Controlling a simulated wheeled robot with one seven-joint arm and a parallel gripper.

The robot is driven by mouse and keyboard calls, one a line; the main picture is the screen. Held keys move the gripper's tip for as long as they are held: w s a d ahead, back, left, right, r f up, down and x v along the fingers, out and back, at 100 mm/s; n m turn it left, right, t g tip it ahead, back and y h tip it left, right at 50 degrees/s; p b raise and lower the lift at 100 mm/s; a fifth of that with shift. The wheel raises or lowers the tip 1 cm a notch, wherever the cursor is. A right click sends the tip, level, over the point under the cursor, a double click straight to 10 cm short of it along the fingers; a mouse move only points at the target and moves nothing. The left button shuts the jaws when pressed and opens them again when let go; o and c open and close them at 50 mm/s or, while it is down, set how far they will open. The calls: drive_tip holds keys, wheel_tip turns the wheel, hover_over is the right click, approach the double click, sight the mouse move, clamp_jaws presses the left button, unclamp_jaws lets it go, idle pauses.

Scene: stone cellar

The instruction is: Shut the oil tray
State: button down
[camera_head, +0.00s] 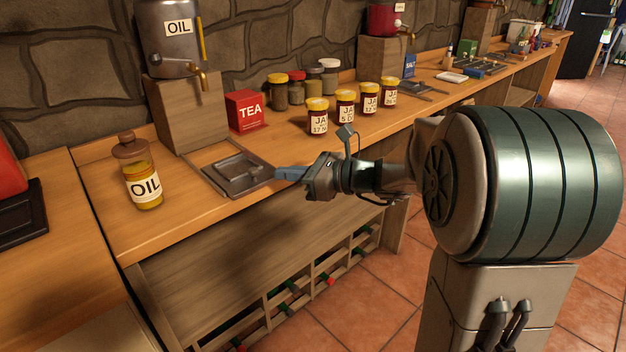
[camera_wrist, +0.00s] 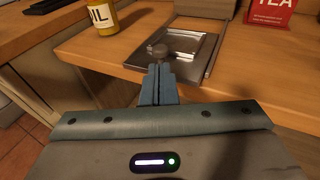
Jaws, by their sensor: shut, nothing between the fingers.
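The oil tray (camera_head: 213,180) is a grey metal piece set in the wooden counter below the oil dispenser (camera_head: 172,38). A square inner part shows in its middle. In the wrist view the tray (camera_wrist: 207,45) has a bright inner rectangle and a small round knob (camera_wrist: 156,49) near its near-left corner. I cannot tell how far it is open. My gripper (camera_head: 279,174) is shut and empty at the right front edge of the tray. In the wrist view its blue-grey fingertips (camera_wrist: 158,70) are together, just in front of the knob; contact is unclear.
An oil bottle (camera_head: 143,188) stands left of the tray. A red tea box (camera_head: 246,111) and several jam jars (camera_head: 345,106) stand behind and to the right. The dispenser rests on a wooden block (camera_head: 187,112). The counter's front strip left of my gripper is clear.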

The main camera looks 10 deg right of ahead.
sight(257, 172)
drive_tip(key=b+x, duration=0.1)
drive_tip(key=x, duration=0.3)
drive_tip(key=shift+a, duration=0.1)
drive_tip(key=shift+w, duration=0.1)
